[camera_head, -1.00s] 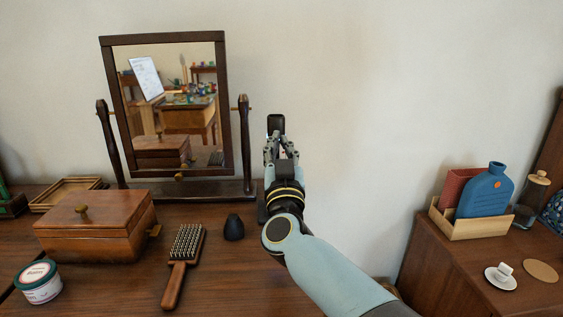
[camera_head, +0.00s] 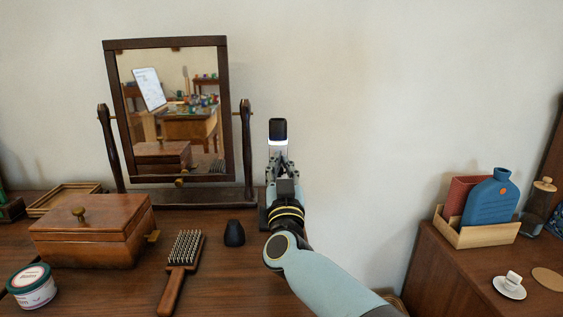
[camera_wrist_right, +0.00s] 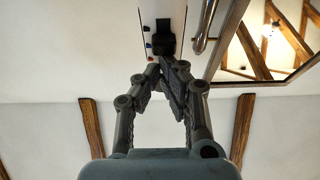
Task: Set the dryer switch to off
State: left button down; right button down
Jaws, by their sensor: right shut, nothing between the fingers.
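The dryer (camera_head: 277,131) stands upright to the right of the mirror, with a black top and a white band under it. Its lower part is hidden behind my right gripper (camera_head: 279,160). In the right wrist view, a black piece that looks like the switch (camera_wrist_right: 160,38) sits on a pale surface with small blue and red marks to its left. My right gripper (camera_wrist_right: 167,64) is shut and empty, its fingertips just below that piece. I cannot tell whether they touch it. The switch position is not clear. My left gripper is not in view.
The tilting mirror (camera_head: 231,110) stands left of the gripper. A wooden box (camera_head: 95,235), a brush (camera_head: 183,250), a dark egg-shaped object (camera_head: 234,233) and a round tin (camera_head: 33,290) are on the dresser. A side cabinet (camera_head: 450,280) is at right, with a gap between.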

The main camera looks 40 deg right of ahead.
jog(key=shift+f, duration=0.8)
notch_tip(320, 180, up, 4)
jog(key=p, duration=0.4)
jog(key=shift+w+r, duration=0.1)
jog(key=shift+r, duration=0.1)
jog(key=shift+s+a+p, duration=0.3)
jog(key=shift+s+p, duration=0.05)
jog(key=shift+s, duration=0.1)
jog(key=v, duration=0.9)
jog(key=shift+f+b, duration=0.25)
jog(key=shift+b, duration=0.2)
